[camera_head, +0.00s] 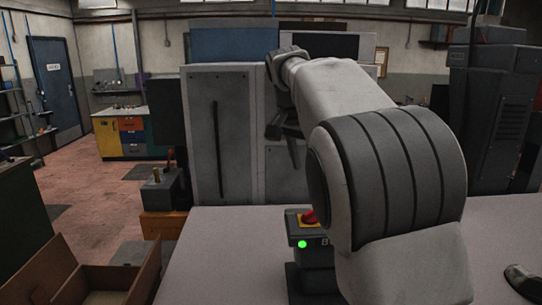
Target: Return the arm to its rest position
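My arm reaches forward over the pale table (220,250) and fills the middle and right of the head view. My gripper (284,146) hangs at the far end of the arm, in front of the grey machine cabinet (235,130). The wrist and forearm partly cover it, so I cannot tell whether it is open or shut. I see nothing clearly held in it. Whether it touches the cabinet is not clear.
A control box with a red button (309,217) and a lit green lamp (302,244) stands close left of my arm, partly hidden. An open cardboard box (148,272) is at lower left. A dark object (523,279) lies at the right edge. The table's left part is clear.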

